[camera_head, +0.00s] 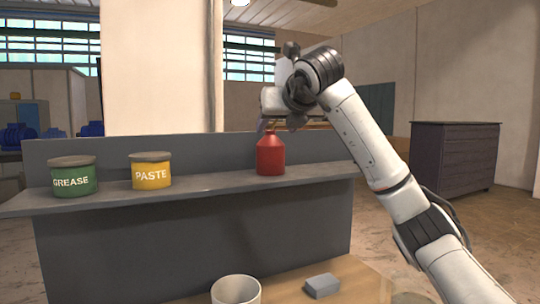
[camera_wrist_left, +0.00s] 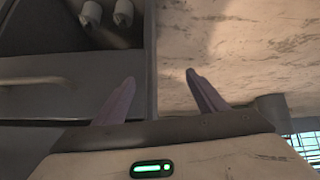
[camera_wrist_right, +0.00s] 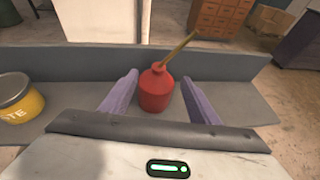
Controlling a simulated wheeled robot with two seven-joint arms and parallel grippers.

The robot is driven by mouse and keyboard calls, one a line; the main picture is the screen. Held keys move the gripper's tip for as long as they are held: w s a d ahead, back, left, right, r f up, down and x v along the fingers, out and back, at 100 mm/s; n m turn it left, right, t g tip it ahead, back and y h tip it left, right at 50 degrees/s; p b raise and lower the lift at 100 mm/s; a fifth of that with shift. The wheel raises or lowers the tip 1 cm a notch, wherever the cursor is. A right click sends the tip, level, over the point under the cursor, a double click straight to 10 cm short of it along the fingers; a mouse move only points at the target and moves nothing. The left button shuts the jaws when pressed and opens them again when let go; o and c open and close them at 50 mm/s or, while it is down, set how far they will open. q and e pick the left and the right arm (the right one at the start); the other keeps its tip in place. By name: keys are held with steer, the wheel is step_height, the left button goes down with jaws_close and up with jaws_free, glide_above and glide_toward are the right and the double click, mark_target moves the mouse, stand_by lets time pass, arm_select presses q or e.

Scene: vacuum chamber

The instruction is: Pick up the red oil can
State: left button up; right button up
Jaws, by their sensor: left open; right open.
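The red oil can (camera_head: 270,155) stands upright on the grey shelf (camera_head: 215,184), toward its right end. In the right wrist view the can (camera_wrist_right: 155,91) shows its red body and a thin brass-coloured spout slanting up to the right. My right gripper (camera_wrist_right: 160,98) is open, with one finger on each side of the can in that view; I see no finger closed on it. In the head view my right gripper (camera_head: 267,124) is just above the can, largely hidden by its wrist. My left gripper (camera_wrist_left: 160,92) is open and empty, away from the can.
A green grease tin (camera_head: 73,177) and a yellow paste tin (camera_head: 151,171) stand left of the can on the shelf. A low back panel (camera_head: 90,150) runs behind them. Below are a white cup (camera_head: 236,290) and a grey block (camera_head: 322,286) on a wooden surface.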

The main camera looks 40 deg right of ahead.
mark_target(272, 131)
steer(key=p+x, duration=0.1)
steer(key=x, duration=0.3)
steer(key=shift+w, duration=0.45)
